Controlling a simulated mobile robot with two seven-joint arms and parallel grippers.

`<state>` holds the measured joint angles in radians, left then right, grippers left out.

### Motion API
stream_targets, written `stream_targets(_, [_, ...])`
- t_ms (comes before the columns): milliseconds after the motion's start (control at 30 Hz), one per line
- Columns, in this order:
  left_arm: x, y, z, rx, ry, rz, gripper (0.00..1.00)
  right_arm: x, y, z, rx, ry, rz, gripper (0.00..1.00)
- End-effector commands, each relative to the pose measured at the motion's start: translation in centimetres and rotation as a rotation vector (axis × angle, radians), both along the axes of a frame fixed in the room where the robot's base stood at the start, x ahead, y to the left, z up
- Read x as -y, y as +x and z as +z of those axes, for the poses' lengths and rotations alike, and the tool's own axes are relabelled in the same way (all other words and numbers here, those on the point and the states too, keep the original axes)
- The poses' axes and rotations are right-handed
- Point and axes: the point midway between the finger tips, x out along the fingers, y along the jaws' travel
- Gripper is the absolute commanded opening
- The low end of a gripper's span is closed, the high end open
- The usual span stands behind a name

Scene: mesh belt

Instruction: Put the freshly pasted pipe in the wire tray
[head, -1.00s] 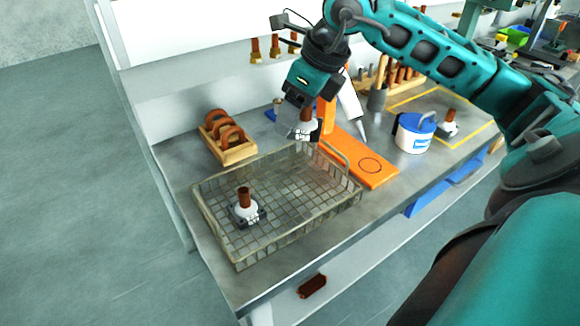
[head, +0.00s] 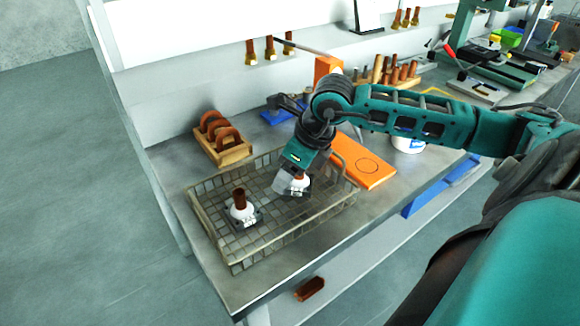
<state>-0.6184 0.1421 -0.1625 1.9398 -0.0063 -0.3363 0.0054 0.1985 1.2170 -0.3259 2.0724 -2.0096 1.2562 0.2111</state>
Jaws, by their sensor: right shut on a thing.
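My right gripper (head: 292,182) points down over the right half of the wire tray (head: 222,262). It is shut on a pipe (head: 301,184) with a white lower part and a dark foot; the jaws hide much of the pipe. The held pipe is inside the tray's outline, low and near the mesh; I cannot tell whether it touches the floor. Another brown pipe (head: 240,200) with a white collar and dark square foot stands upright in the left part of the tray. My left gripper is not in view.
A wooden rack (head: 236,155) with brown rings stands behind the tray. An orange board (head: 372,170) lies to the right, beside a white tub (head: 408,145) partly hidden by my right arm. Mesh shows bare between the two pipes. The bench edge runs close in front.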

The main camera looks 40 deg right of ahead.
Motion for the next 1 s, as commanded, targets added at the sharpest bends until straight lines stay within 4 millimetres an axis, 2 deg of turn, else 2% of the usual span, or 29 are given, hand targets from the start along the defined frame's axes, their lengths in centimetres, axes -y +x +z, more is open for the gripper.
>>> stream_targets(233, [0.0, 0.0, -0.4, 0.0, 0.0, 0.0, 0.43, 0.0, 0.1, -0.2, 0.002, 0.0, 0.0, 0.01])
stream_targets(267, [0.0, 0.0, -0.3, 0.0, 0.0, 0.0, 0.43, 0.0, 0.0, -0.2, 0.0, 0.0, 0.0, 0.65])
stream_targets(500, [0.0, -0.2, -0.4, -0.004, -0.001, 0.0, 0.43, 0.0, 0.0, -0.1, -0.001, 0.0, -0.001, 0.88])
stream_targets(800, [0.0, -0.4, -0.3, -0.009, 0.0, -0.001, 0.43, 0.0, 0.0, 0.1, 0.0, 0.0, -0.001, 0.89])
stream_targets(1000, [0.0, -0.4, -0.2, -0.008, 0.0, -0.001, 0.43, 0.4, -0.7, 1.9, 0.001, -0.003, -0.002, 0.89])
